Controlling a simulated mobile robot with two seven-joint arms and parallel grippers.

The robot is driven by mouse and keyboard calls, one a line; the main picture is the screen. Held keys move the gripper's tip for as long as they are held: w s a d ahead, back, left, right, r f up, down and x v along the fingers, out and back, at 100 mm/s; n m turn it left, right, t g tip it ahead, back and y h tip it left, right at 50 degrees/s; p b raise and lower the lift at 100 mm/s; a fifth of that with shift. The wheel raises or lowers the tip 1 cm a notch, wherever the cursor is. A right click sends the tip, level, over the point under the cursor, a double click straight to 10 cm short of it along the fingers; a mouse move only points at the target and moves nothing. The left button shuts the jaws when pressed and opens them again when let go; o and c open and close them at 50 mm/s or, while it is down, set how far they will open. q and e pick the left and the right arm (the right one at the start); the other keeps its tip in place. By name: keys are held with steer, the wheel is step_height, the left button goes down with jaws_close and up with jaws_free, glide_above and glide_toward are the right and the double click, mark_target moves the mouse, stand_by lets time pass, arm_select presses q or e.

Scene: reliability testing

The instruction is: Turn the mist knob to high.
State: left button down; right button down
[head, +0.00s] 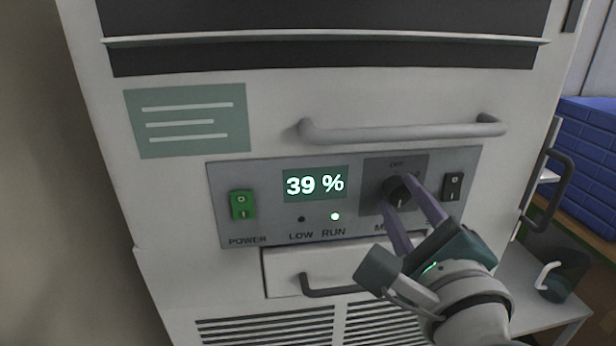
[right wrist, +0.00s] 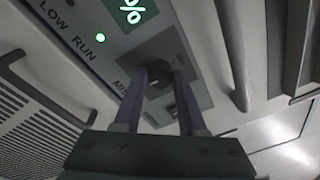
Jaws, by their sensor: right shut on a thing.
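The mist knob (head: 397,190) is a dark round knob on a dark square plate, at the right part of the grey control panel (head: 268,222). "OFF" shows above it; the rest of its label is partly hidden by my gripper. My right gripper (head: 406,200) has its two purple fingers around the knob and is shut on it. In the right wrist view the knob (right wrist: 158,84) sits between the fingertips, its pointer hard to make out. The display (head: 315,184) reads 39 %. The RUN light (head: 335,216) is lit and the LOW light (head: 301,219) is dark. My left gripper is not in view.
A green power switch (head: 241,205) is at the panel's left, and a black rocker switch (head: 453,186) is just right of the knob. A grey bar handle (head: 405,131) juts out above the panel. A drawer (head: 288,268) with a dark handle is below.

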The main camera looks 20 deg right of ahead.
steer(key=shift+c, duration=2.4)
jaws_free()
steer(key=b+v, duration=0.2)
steer(key=v, duration=0.8)
